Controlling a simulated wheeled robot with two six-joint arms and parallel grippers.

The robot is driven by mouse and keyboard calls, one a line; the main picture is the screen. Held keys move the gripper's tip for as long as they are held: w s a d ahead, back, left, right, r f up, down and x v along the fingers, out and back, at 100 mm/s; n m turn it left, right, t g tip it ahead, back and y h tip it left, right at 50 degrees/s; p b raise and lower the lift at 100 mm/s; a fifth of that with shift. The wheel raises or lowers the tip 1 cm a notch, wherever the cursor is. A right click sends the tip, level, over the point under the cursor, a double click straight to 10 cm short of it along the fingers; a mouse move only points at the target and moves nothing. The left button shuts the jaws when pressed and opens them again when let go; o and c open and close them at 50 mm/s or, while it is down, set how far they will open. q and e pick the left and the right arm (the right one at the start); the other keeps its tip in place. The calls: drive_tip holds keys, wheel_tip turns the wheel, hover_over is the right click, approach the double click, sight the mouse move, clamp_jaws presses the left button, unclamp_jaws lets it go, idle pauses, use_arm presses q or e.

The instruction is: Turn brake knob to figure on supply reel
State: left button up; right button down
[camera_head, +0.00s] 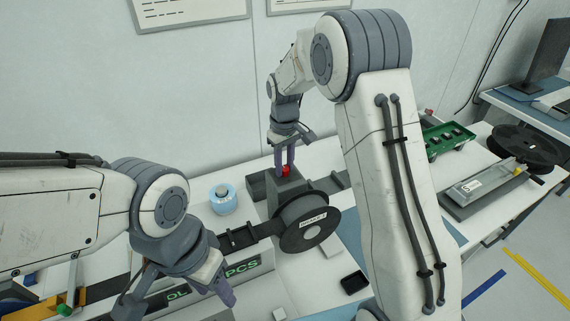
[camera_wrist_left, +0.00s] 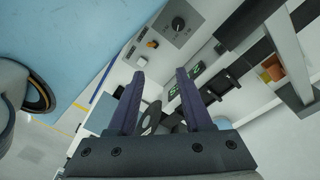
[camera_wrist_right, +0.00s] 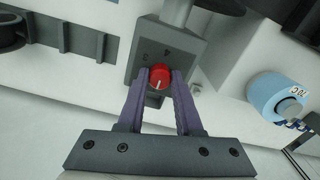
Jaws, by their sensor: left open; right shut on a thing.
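The red brake knob (camera_wrist_right: 159,77) sits on a grey block (camera_wrist_right: 188,45) behind the supply reel. A pale pointer line on the knob points down in the right wrist view. Small dark figures are printed on the block above the knob; one looks like a 4, the others are hard to read. My right gripper (camera_wrist_right: 160,73) is shut on the knob, one finger on each side. The head view shows the knob (camera_head: 286,171) under the right fingertips. The dark supply reel (camera_head: 305,222) carries a white label. My left gripper (camera_head: 226,291) is open and empty at the lower left, apart from the reel.
A light blue roll (camera_head: 223,199) stands left of the block. A panel with a black dial (camera_wrist_left: 178,23) and an orange button shows in the left wrist view. A green tray (camera_head: 447,140) and another dark reel (camera_head: 520,141) lie at the right.

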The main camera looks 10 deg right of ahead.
sight(284, 167)
drive_tip(key=shift+w+r, duration=0.1)
idle(0.3)
drive_tip(key=c, duration=0.6)
unclamp_jaws()
wheel_tip(284, 167, up, 10)
drive_tip(key=shift+r+b, duration=0.2)
drive_tip(key=shift+b, duration=0.95)
